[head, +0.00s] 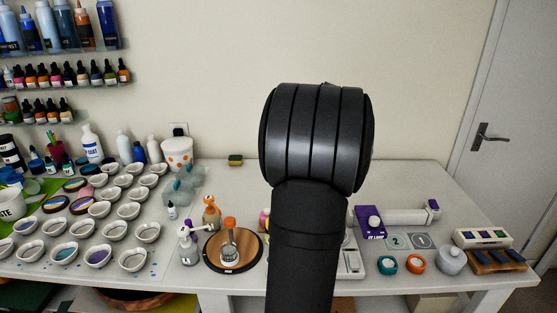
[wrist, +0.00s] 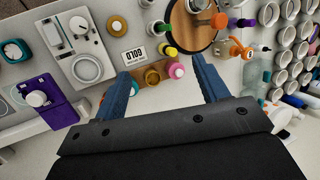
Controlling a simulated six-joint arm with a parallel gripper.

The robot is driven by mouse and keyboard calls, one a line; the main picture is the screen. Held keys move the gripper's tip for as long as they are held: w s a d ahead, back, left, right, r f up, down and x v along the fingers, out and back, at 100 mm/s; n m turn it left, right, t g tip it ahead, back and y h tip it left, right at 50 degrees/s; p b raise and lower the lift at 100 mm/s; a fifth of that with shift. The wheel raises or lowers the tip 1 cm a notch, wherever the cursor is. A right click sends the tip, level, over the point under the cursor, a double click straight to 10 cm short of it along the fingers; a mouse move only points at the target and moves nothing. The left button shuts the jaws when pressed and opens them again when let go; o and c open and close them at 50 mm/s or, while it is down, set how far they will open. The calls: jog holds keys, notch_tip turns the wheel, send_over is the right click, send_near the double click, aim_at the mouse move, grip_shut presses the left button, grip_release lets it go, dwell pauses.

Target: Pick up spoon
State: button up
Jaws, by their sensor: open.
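I cannot make out a spoon for certain in either view. In the wrist view my gripper (wrist: 160,88) is open, with its two blue fingers wide apart and nothing held between them. Beyond and between the fingers is a small wooden stand (wrist: 138,80) with a gold-topped jar (wrist: 152,77) and a pink bottle (wrist: 175,70). In the head view my arm hides the gripper and the middle of the table.
A round wooden board (head: 214,262) carries a cup with an orange-topped item (head: 229,223). A white device with a round plate (wrist: 88,68) and a purple box (wrist: 45,98) stand left in the wrist view. Many small white cups (head: 97,255) crowd the table's left.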

jog(key=c, duration=0.6)
jog(key=s+a+r+n+t+h, duration=0.3)
jog(key=a+n, duration=0.4)
jog(key=n, duration=1.1)
jog(key=shift+g+h, duration=0.4)
jog(key=shift+h, duration=0.1)
jog(key=shift+s+d+f, duration=0.1)
jog(key=shift+s+f, duration=0.05)
jog(key=shift+f, duration=2.7)
jog(key=shift+s+f, duration=0.1)
jog(key=shift+f, duration=2.75)
jog(key=shift+s+d+f, duration=0.1)
jog(key=shift+s+f, duration=0.05)
jog(key=shift+f, duration=2.7)
